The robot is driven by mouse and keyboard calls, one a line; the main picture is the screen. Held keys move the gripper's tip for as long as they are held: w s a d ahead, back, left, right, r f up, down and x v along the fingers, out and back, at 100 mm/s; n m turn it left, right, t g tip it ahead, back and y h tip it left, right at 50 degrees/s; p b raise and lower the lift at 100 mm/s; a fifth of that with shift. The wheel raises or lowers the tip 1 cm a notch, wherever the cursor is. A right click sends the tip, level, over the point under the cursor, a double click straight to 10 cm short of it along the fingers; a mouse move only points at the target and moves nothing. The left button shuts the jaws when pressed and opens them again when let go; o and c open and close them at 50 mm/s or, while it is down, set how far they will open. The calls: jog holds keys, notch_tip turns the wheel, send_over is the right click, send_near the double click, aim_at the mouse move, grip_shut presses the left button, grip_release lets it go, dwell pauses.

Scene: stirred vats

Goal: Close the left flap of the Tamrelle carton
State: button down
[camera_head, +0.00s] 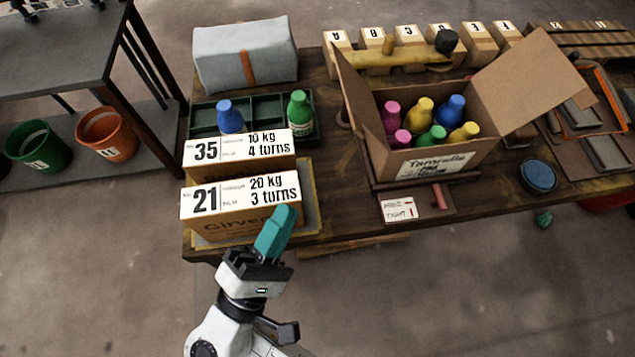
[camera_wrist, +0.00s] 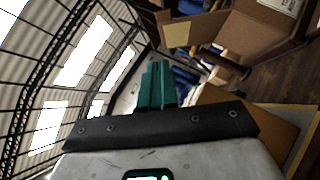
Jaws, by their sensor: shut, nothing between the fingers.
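The Tamrelle carton (camera_head: 443,163) stands on the wooden table, right of centre in the head view. It holds several pink, yellow, blue and green bottles. Its left flap (camera_head: 352,88) stands up, leaning outward, and shows as a narrow strip. Its right flap (camera_head: 530,80) is spread outward to the upper right. My gripper (camera_head: 281,220) has its teal fingers together and empty, in front of the 21 carton's right end. It is apart from the Tamrelle carton, to its lower left. The closed fingers also show in the wrist view (camera_wrist: 157,84).
The 21 carton (camera_head: 240,220) and the 35 carton (camera_head: 238,168) stand at the table's left front. A green tray (camera_head: 262,108) with bottles lies behind them. A horn-like yellow tool (camera_head: 400,57) lies behind the Tamrelle carton. A small card (camera_head: 400,208) lies before it.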

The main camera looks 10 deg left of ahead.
jog(key=p, duration=0.2)
send_near(352, 125)
jog(key=w+a, duration=0.1)
jog(key=w, duration=0.3)
jog(key=d+r, duration=0.1)
jog(key=w+d+r+p, duration=0.1)
jog(key=d, duration=0.1)
jog(key=shift+w, duration=0.1)
jog(key=shift+w+d, duration=0.1)
